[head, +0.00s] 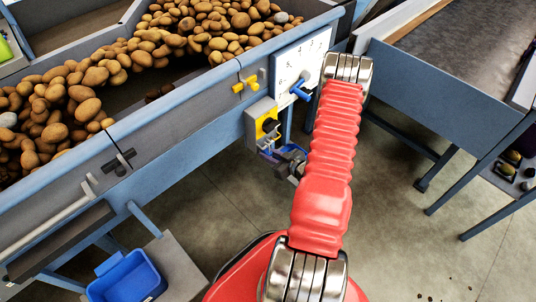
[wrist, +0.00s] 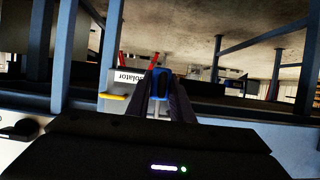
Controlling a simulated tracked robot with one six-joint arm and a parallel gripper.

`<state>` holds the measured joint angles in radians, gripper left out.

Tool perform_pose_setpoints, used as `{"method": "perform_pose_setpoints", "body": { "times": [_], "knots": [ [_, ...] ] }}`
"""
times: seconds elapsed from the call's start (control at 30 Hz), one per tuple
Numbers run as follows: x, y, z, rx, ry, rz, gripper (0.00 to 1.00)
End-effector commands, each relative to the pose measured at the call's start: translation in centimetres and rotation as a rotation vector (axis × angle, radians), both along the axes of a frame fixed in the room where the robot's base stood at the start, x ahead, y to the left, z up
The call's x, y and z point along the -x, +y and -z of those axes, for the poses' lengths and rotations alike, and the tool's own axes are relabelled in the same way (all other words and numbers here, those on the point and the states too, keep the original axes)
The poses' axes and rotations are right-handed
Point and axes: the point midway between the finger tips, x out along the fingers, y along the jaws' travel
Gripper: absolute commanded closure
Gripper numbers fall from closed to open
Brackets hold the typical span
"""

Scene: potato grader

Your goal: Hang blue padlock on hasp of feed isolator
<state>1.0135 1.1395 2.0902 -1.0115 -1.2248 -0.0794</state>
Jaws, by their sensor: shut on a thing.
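The feed isolator (head: 261,121) is a grey box with a yellow plate and a dark knob on the side of the grader. In the wrist view its label (wrist: 130,76), reading "...olator", shows just left of my fingers. My gripper (head: 283,160) is in front of and just below the isolator, partly hidden by my arm. In the wrist view my gripper (wrist: 161,92) is shut on the blue padlock (wrist: 161,82), which sits between the fingertips. The hasp cannot be made out clearly. I cannot tell whether the padlock touches it.
A white numbered panel (head: 301,62) with a blue handle (head: 300,90) is above right of the isolator, and a yellow handle (head: 245,84) above left. Potatoes (head: 140,55) fill the grader. A blue bin (head: 126,280) stands lower left.

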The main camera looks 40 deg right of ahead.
Motion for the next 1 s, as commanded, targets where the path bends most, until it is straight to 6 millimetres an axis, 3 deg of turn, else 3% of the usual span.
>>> {"method": "perform_pose_setpoints", "body": {
  "times": [0.13,0.17,0.43,0.77,1.0],
  "knots": [
    [0.0,0.0,0.0,0.001,0.000,0.000,1.00],
    [0.0,0.0,0.0,0.000,0.000,0.000,0.78],
    [0.0,0.0,0.0,0.000,0.000,0.000,0.59],
    [0.2,0.0,0.0,0.000,0.001,0.000,0.58],
    [2.0,-0.1,-0.8,0.000,0.001,0.002,0.58]
  ]
}}
